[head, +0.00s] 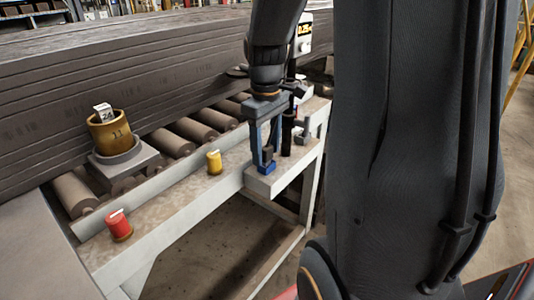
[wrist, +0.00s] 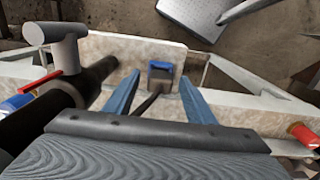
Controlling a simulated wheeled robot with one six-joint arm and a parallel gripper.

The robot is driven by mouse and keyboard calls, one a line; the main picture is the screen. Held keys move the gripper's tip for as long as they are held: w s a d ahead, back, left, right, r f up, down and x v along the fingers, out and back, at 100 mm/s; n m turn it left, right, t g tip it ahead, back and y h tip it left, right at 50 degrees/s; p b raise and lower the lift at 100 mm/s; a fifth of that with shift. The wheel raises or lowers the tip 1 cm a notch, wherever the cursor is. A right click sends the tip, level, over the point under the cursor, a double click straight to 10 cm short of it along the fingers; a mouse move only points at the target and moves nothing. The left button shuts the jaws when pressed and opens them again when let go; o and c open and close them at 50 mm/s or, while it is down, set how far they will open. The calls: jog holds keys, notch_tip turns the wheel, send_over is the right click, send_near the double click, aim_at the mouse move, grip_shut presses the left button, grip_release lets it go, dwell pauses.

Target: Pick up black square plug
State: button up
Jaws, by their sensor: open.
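A small black square piece with a blue base, which looks like the black square plug (head: 267,153), stands on the pale ledge at the near side of the bench. It also shows in the wrist view (wrist: 160,75), ahead of and between my fingers. My gripper (head: 264,164) points down over it with its blue fingers apart. In the wrist view my gripper (wrist: 160,95) is open, with one finger to each side of the plug. The head view does not show clearly whether the fingers touch it. A dark bar in the wrist view partly covers its lower edge.
A tall black cylinder (head: 287,132) stands close behind my gripper; it is large at left in the wrist view (wrist: 60,105). A yellow cylinder (head: 214,162) and a red cylinder (head: 119,225) stand along the ledge. A brass cup (head: 108,132) sits near the rollers.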

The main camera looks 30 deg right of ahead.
jog(key=shift+f, duration=0.3)
jog(key=c, duration=1.1)
jog(key=shift+c, duration=0.3)
jog(key=shift+r, duration=0.2)
